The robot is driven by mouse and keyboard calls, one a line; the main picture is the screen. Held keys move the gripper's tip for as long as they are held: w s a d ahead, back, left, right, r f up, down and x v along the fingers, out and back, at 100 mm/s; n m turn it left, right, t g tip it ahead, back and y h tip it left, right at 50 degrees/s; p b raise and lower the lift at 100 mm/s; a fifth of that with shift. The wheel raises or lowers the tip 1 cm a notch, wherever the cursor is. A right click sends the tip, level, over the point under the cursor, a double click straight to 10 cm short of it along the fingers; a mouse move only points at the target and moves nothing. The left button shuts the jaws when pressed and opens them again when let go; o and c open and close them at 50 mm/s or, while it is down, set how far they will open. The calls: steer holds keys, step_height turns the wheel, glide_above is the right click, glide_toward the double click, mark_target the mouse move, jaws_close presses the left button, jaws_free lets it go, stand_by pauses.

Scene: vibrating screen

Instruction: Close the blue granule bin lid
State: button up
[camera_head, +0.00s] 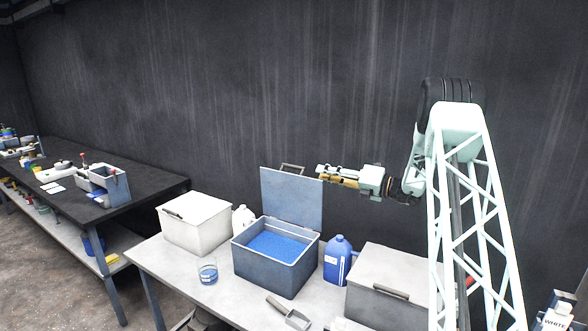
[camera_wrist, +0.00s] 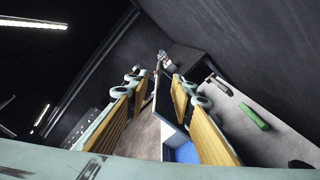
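The blue granule bin (camera_head: 268,272) is a grey-blue box on the near table, filled with blue granules (camera_head: 276,244). Its lid (camera_head: 291,200) stands open, upright at the back edge, with a handle (camera_head: 292,168) at its top. My gripper (camera_head: 321,174) is at the lid's upper right corner, pointing left, close to the handle; I cannot tell whether it touches the lid. In the wrist view my gripper (camera_wrist: 157,92) has its two yellow-faced fingers wide apart with nothing held between them. The blue granules (camera_wrist: 186,153) show low between the fingers there.
A white closed bin (camera_head: 195,222) stands left and a grey closed bin (camera_head: 385,290) right. A dark wall (camera_head: 250,90) is behind.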

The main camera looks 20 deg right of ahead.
steer(key=shift+w+a, duration=0.1)
steer(key=shift+a, duration=0.05)
glide_toward(284, 165)
steer(key=shift+d+x, duration=0.15)
steer(key=shift+x, duration=1.05)
steer(key=shift+d+x, duration=0.15)
steer(key=shift+x, duration=1.1)
steer(key=shift+w+f, duration=0.15)
jaws_close()
